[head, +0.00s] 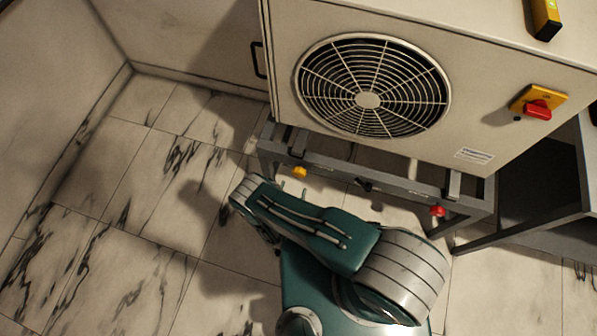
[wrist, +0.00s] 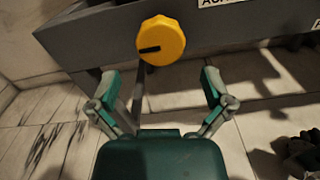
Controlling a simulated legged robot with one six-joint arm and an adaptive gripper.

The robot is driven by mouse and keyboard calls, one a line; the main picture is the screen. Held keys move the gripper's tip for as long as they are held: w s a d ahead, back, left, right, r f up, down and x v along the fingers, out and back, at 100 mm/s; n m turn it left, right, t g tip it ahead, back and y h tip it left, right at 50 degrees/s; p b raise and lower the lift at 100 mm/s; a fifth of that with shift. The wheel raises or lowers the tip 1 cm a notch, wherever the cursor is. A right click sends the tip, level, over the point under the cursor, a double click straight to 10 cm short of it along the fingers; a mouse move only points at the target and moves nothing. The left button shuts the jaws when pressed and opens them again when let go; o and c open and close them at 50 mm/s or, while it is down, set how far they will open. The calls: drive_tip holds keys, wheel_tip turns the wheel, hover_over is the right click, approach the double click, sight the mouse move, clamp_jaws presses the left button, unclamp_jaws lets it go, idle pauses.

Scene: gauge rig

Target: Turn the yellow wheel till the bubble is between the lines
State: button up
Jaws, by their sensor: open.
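The yellow wheel (wrist: 161,41) is a scalloped knob on the front of a grey frame rail in the wrist view, with a black mark on its left half. It also shows small in the head view (head: 300,173), below the big cabinet. My gripper (wrist: 160,88) is open and empty, with one finger on each side of the wheel's line. The wheel appears just beyond the fingertips, apart from both. A yellow spirit level (head: 546,18) lies on top of the cabinet at the upper right, cut off by the picture edge. Its bubble cannot be made out.
The cabinet (head: 460,75) with a round fan grille stands on the grey frame (head: 415,195). A red knob (head: 437,211) and a black knob (head: 364,185) sit along the same frame. A red switch (head: 538,109) is on the cabinet front. Marble floor on the left is clear.

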sight(298, 175)
drive_tip(key=x, duration=0.6)
drive_tip(key=c, duration=1)
